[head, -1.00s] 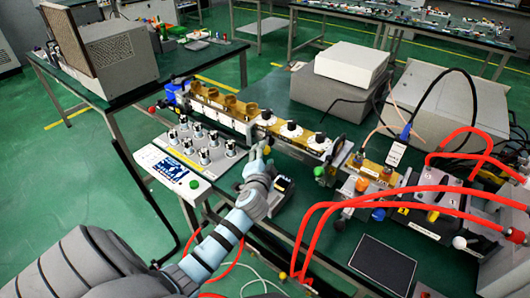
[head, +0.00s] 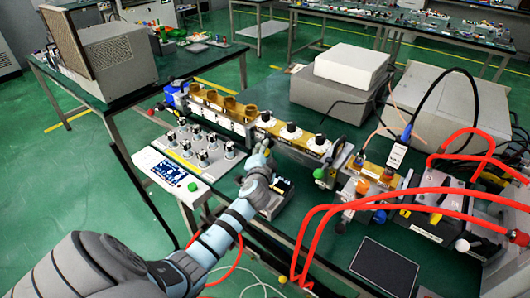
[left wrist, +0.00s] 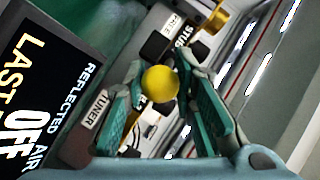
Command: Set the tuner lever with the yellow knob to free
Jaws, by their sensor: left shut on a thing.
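In the left wrist view the round yellow knob (left wrist: 160,84) sits between the teal fingers of my left gripper (left wrist: 163,105), which is shut on it. A label reading TUNER (left wrist: 88,115) is to the left of the knob. Labels that seem to read FREE (left wrist: 173,21) and STUB (left wrist: 183,36) lie above it. The knob hides most of its lever. In the head view my left gripper (head: 262,157) is at the front side of the brass waveguide bench (head: 290,133); the knob is hard to make out there. My right gripper is not in view.
A control box with several knobs (head: 200,155) stands to the left of my gripper. A small dark device (head: 279,194) is close beside my wrist. Thick red hoses (head: 320,225) cross the table to the right. Another yellow part (left wrist: 215,20) shows above the held knob.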

